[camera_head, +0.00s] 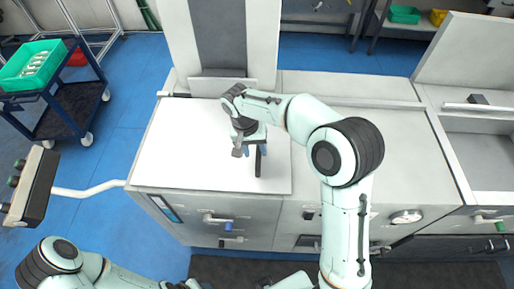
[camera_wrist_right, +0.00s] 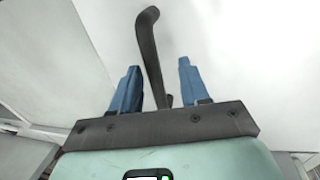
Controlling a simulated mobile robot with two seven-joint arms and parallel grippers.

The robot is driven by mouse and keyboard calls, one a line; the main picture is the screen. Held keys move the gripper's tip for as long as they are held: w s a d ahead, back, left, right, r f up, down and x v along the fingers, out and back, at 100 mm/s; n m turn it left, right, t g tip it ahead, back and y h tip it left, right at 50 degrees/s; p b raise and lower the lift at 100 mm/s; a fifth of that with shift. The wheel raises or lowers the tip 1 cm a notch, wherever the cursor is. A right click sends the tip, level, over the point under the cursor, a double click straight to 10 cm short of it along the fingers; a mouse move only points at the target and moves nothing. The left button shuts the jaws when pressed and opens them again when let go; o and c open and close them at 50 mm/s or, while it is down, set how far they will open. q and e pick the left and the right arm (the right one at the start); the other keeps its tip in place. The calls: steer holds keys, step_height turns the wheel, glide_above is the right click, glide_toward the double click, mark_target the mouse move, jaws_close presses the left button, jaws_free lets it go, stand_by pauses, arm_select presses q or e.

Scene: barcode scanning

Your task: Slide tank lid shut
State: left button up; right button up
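The tank lid (camera_head: 185,150) is a flat white panel on top of the grey tank (camera_head: 255,213), left of centre in the head view. A dark, bent handle (camera_wrist_right: 150,50) rises from a white surface in the right wrist view. My right gripper (camera_head: 254,149) is over the right part of the lid. In the wrist view its two blue fingers (camera_wrist_right: 158,82) are apart, with the handle between them and a gap on each side. Contact is not visible. My left arm is at the bottom left of the head view; its gripper does not show clearly.
An open, empty basin (camera_head: 485,155) with a raised white cover (camera_head: 470,50) is at the right. A control box (camera_head: 30,187) on a white arm sticks out at the left. A dark cart (camera_head: 65,115) carries a green bin (camera_head: 32,66). Blue floor lies between cart and tank.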

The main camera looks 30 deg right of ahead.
steer(key=shift+d, duration=0.1)
steer(key=shift+r, duration=0.25)
arm_select(q)
steer(key=w+r+p, duration=0.2)
steer(key=shift+w+r, duration=0.35)
steer(key=shift+r, duration=0.05)
arm_select(e)
step_height(320, 180, up, 13)
steer(key=w+a, duration=0.1)
steer(key=a, duration=0.1)
steer(key=shift+w+a+f, duration=0.15)
steer(key=shift+a+f, duration=0.05)
steer(key=shift+a, duration=0.05)
arm_select(q)
steer(key=shift+s, duration=0.1)
